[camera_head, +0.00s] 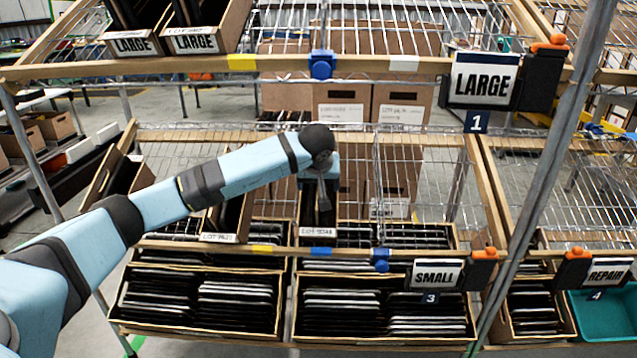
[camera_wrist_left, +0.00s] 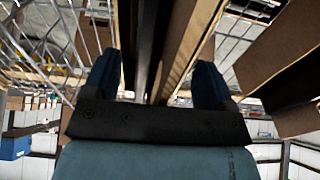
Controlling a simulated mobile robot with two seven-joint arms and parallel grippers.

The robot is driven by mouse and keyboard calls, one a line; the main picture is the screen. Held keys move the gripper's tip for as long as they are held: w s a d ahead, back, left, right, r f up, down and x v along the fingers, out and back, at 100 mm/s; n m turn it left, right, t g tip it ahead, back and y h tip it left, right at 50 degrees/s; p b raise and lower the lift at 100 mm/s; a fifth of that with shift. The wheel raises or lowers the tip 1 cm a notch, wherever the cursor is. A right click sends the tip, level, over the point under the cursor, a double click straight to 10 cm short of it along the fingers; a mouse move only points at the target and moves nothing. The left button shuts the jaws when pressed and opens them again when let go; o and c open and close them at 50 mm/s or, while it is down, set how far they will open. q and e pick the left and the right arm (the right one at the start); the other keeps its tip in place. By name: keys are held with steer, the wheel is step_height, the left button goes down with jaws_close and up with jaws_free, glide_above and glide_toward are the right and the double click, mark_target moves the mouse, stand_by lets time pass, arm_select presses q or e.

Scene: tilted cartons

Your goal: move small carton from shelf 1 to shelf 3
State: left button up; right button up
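A narrow small carton (camera_head: 309,220) with a white lot label stands upright at the front rail of the middle shelf, shelf 3 (camera_head: 280,249), which carries the "SMALL" sign. My left gripper (camera_head: 318,185) is over its top. In the left wrist view my left gripper (camera_wrist_left: 155,68) has one blue finger on each side of the carton (camera_wrist_left: 185,45). The fingers are very close to its walls; whether they press on it I cannot tell. Shelf 1 (camera_head: 290,64), with the "LARGE" sign, is above. My right gripper is not in view.
Another labelled carton (camera_head: 228,222) stands just left on shelf 3, and a tilted one (camera_head: 110,185) is at its left end. Two large cartons (camera_head: 200,38) sit upper left. Filled trays (camera_head: 200,300) are below.

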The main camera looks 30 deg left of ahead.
arm_select(q)
steer(key=shift+f, duration=0.1)
steer(key=p+v, duration=0.4)
steer(key=v, duration=1)
steer(key=shift+p, duration=0.4)
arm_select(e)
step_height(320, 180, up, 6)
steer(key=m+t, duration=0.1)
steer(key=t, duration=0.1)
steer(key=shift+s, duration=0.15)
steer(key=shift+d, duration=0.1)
